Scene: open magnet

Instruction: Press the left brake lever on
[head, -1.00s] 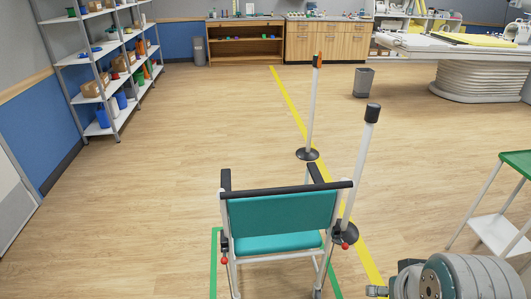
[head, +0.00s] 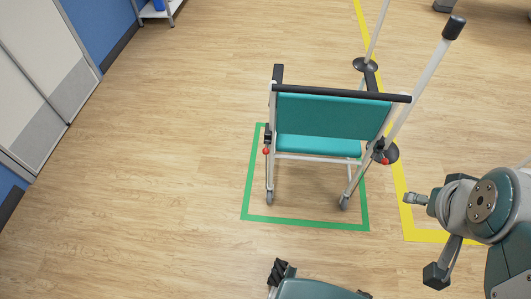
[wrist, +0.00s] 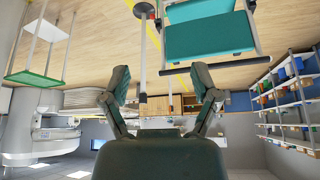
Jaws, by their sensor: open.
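The wheelchair (head: 320,118) with teal back and seat stands on the floor, seen from behind. Its left brake lever (head: 266,150) has a red knob and shows low on the frame's left side. The right brake lever (head: 384,160) has a similar red knob. The lever angles are too small to tell. My gripper (wrist: 161,88) is open and empty in the upside-down wrist view, with the wheelchair (wrist: 210,38) beyond its fingers. The left lever cannot be made out there. In the head view my arm is at the right, well apart from the left lever.
A green floor outline (head: 300,221) surrounds the chair's wheels. Two white posts stand at its right, the nearer one (head: 418,88) close to the chair. A yellow line (head: 399,190) runs beside them. Floor left of the chair is clear up to the wall and door (head: 35,95).

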